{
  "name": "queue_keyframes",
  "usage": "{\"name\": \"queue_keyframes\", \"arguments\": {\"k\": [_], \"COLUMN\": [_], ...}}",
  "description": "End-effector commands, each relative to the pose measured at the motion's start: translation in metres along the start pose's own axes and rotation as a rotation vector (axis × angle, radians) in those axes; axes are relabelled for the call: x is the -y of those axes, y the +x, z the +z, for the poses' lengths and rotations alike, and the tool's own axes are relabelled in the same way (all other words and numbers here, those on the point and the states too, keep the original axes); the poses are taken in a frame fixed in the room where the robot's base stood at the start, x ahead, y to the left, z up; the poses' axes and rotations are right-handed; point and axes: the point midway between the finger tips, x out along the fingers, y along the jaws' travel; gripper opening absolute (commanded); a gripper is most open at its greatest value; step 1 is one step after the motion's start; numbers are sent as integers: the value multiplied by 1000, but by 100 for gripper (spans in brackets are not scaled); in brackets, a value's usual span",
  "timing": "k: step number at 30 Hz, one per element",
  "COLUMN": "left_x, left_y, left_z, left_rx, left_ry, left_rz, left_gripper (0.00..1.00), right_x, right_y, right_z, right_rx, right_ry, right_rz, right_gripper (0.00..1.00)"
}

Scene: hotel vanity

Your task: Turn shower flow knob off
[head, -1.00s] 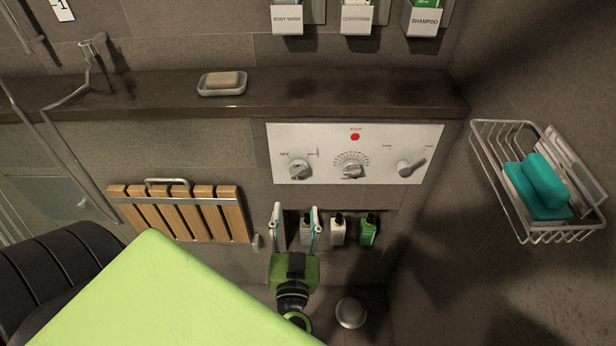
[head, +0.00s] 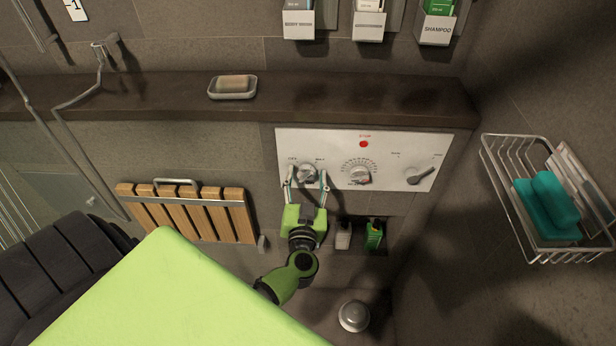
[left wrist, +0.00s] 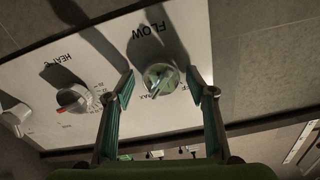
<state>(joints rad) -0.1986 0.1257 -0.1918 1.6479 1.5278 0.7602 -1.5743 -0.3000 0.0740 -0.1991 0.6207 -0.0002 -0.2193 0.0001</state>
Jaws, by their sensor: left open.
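The shower control panel (head: 400,142) is a white plate on the tiled wall. Its silver flow knob (head: 307,174) is at the left end, between small marks at its left and right. In the left wrist view the panel is upside down and the flow knob (left wrist: 160,78) sits beside the word FLOW. My left gripper (head: 306,181) is open, with one finger on each side of the flow knob. I see no clear contact, and its exact setting is too small to read. My right gripper is not in view.
The heat knob (head: 359,175) and a third lever knob (head: 420,175) are right of the flow knob. A ledge with a soap dish (head: 232,87) runs above. A slatted wooden seat (head: 190,211) is at left, a wire basket (head: 550,205) at right. Bottles (head: 374,235) stand below.

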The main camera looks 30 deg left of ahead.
Motion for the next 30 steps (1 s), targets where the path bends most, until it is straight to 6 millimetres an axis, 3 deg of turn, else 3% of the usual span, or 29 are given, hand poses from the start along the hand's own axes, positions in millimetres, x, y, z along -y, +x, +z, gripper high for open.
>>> {"name": "queue_keyframes", "arguments": {"k": [3,8,20,30], "left_x": [-1,-2,-2,-1], "left_y": [-3,-8,-16,-16], "left_z": [-2,-5,-10,-11], "left_rx": [-3,-9,-13,-12], "left_ry": [0,2,-39,-267], "left_rz": [0,0,-2,-3], "left_gripper": [51,12,12,12], "right_x": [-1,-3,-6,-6], "right_y": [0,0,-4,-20], "right_z": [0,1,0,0], "right_rx": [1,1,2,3], "right_ry": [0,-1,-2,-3], "right_rz": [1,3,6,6], "right_gripper": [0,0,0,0]}}
